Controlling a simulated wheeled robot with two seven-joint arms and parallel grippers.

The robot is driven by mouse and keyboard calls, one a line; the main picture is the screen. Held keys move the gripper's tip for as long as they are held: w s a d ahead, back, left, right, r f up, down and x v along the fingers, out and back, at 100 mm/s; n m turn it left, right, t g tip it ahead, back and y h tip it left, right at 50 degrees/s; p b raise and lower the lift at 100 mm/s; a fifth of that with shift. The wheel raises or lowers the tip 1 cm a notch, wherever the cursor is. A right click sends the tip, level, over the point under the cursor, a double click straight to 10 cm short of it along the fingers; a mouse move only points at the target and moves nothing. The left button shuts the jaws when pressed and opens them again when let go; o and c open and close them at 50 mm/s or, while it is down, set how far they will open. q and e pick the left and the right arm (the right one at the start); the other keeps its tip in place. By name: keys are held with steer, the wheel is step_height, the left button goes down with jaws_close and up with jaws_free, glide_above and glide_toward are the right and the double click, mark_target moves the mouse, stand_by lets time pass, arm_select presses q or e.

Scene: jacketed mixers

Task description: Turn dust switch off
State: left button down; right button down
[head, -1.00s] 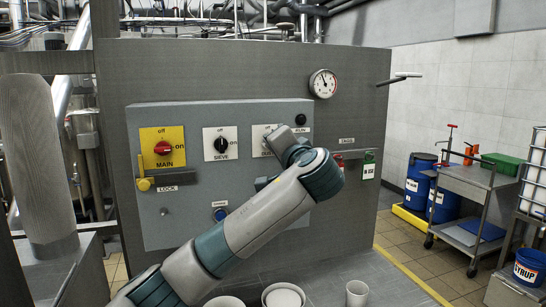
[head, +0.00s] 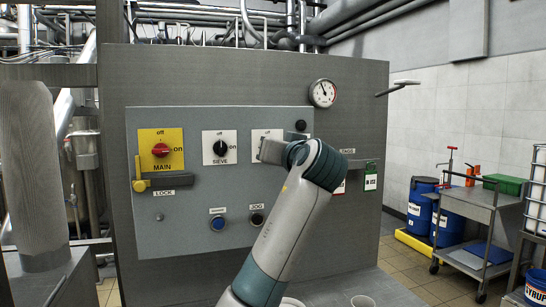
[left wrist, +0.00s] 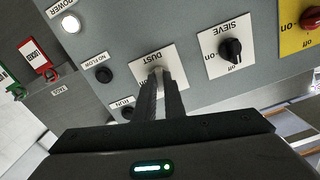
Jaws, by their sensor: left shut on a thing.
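The dust switch plate (head: 266,134) is a white plate on the grey control panel (head: 185,230), partly covered by my left gripper (head: 268,151) in the head view. In the left wrist view the picture is turned upside down; the dust plate (left wrist: 184,72) carries the label DUST. There my left gripper (left wrist: 158,76) has its two fingers close together at the plate, shut on the dust switch knob. The knob is mostly hidden by the fingers, so I cannot tell which way it points. My right gripper is not in view.
Left of it on the panel are the sieve switch (head: 220,147) and the red main switch (head: 160,149), with a yellow lock handle (head: 139,172) below. Blue (head: 217,223) and dark jog (head: 257,219) buttons sit lower. A gauge (head: 322,93) is above right; a cart (head: 466,212) stands right.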

arm_select(q)
steer(key=shift+n, duration=1.4)
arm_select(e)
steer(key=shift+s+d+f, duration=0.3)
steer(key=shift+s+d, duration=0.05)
arm_select(q)
steer(key=shift+b, duration=0.3)
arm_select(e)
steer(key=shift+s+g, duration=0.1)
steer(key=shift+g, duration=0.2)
arm_select(q)
steer(key=c, duration=1.8)
jaws_free()
steer(key=shift+c, duration=0.2)
steer(key=shift+s, duration=0.1)
